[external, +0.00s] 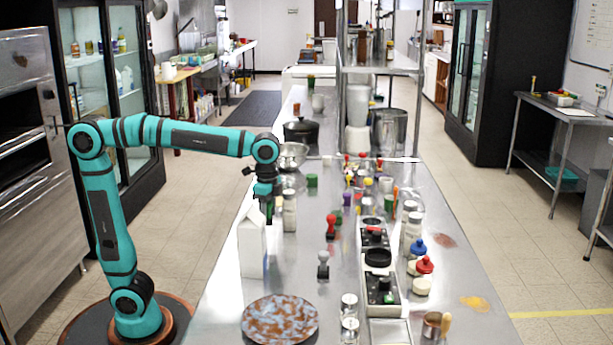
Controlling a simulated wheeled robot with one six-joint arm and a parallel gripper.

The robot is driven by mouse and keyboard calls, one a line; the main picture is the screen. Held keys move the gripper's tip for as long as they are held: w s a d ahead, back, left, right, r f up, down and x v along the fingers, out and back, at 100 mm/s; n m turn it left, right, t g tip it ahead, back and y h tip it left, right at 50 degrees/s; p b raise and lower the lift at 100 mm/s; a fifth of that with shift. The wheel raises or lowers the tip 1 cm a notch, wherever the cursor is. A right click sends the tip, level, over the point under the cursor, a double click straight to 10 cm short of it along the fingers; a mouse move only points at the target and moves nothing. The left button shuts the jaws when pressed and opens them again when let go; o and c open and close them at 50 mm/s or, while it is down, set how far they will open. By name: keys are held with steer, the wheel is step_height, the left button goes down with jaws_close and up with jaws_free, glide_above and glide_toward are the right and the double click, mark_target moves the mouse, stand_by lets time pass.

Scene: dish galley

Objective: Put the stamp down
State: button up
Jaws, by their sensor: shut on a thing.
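My gripper (268,203) points down over the left side of the long steel counter (225,300), just above and behind a white carton. It is shut on a stamp, which is small, dark and hard to make out between the fingers. Other stamps stand upright on the counter: a grey one (323,265) and a red one (331,226), both to the right of my gripper. I cannot tell how far the held stamp is above the counter.
The white carton (252,245) and a shaker jar (289,212) stand close to my gripper. A mottled plate (280,319) lies at the front. Black stamp pads (377,257) and several jars crowd the right side. Some bare steel lies around the grey stamp.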

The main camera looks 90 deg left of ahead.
steer(key=shift+r, duration=1.7)
steer(key=w+d+m, duration=0.1)
steer(key=w+d, duration=0.3)
steer(key=d, duration=0.5)
steer(key=w+d, duration=0.4)
steer(key=d, duration=0.5)
glide_toward(280, 324)
steer(key=shift+m, duration=0.4)
steer(key=shift+s+f, duration=0.1)
steer(key=shift+f, duration=2.7)
steer(key=o, duration=1)
steer(key=shift+f, duration=0.1)
steer(key=shift+c, duration=0.2)
